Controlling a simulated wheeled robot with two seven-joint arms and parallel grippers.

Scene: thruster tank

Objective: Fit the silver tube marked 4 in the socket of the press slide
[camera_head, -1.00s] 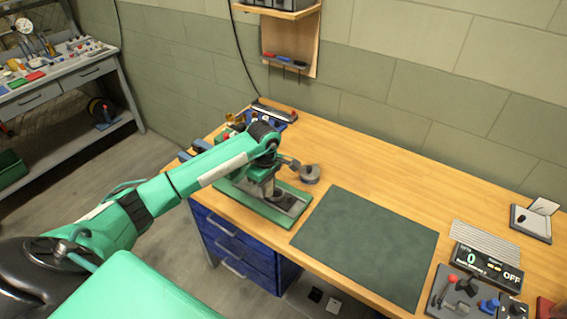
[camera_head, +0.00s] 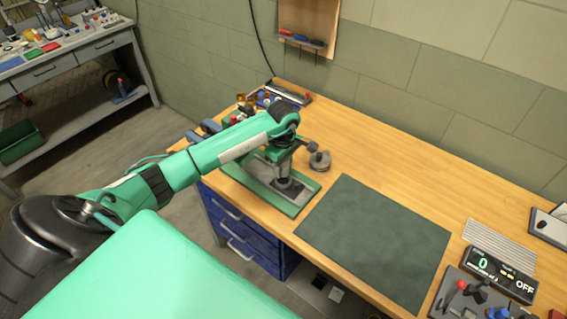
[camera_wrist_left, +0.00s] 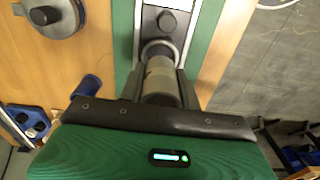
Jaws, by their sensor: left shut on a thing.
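The green press (camera_head: 268,187) stands near the left end of the wooden bench, with its metal slide (camera_head: 303,193) along its base. My left gripper (camera_head: 284,172) is over the slide. In the left wrist view, its fingers (camera_wrist_left: 159,90) are shut on a silver tube (camera_wrist_left: 161,78). The tube's far end is at the dark round socket of the slide (camera_wrist_left: 167,18). I cannot tell whether it is inside the socket or just above it. No number shows on the tube. My right gripper is not in view.
A round grey metal piece (camera_head: 320,161) sits beside the press. A dark green mat (camera_head: 375,240) lies right of it, bare. A counter display (camera_head: 500,273) and a control panel stand at the right. Blue drawers (camera_head: 240,235) are under the bench.

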